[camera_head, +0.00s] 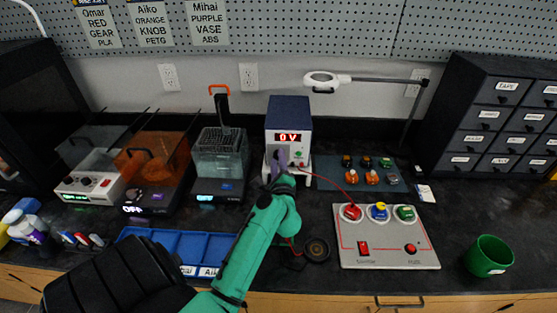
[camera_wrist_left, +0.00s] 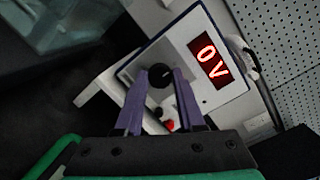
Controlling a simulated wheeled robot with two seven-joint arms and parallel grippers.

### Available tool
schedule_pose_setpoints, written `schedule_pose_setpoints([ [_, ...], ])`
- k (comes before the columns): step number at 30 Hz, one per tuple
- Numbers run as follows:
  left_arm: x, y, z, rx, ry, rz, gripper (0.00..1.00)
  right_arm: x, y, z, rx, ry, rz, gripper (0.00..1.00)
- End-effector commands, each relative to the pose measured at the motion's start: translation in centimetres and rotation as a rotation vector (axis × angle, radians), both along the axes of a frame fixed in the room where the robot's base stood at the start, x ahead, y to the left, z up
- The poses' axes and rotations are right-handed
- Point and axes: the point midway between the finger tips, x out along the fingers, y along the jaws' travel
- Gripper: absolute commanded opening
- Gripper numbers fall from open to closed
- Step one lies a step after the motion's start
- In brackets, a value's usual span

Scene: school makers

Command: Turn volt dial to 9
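The power supply (camera_head: 289,112) is a white-fronted box with a dark blue casing at the back middle of the bench. Its red display (camera_head: 288,137) reads 0 V, also in the left wrist view (camera_wrist_left: 212,62). The black volt dial (camera_wrist_left: 160,75) is a round knob below the display, hidden behind my gripper in the head view. My left gripper (camera_head: 280,158) is at the front panel. In the left wrist view its purple fingers (camera_wrist_left: 161,72) flank the dial with no clear gap, and seem shut on it. My right gripper is not in view.
A panel with red, blue and green terminals (camera_head: 385,240) stands right of my arm, and a red wire (camera_head: 330,180) runs to it. A blue tray (camera_head: 210,245) lies left of my arm. A green cup (camera_head: 488,256) is at the right. Machines (camera_head: 220,155) stand left of the supply.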

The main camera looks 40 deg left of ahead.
Motion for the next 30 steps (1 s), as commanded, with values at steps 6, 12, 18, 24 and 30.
schedule_pose_setpoints([
  [6,0.0,0.0,0.0,0.004,0.003,-0.001,0.00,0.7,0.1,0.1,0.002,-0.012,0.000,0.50],
  [12,0.1,-0.1,0.0,0.039,0.030,-0.002,0.00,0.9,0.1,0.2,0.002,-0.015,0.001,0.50],
  [18,0.0,-0.1,0.0,0.127,0.098,0.000,0.00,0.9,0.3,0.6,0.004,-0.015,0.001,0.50],
  [24,0.1,-0.1,0.0,0.260,0.200,-0.001,0.00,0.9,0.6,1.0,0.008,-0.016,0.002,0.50],
  [30,0.1,-0.1,-0.1,0.412,0.316,-0.001,0.00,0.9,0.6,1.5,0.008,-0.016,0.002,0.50],
])
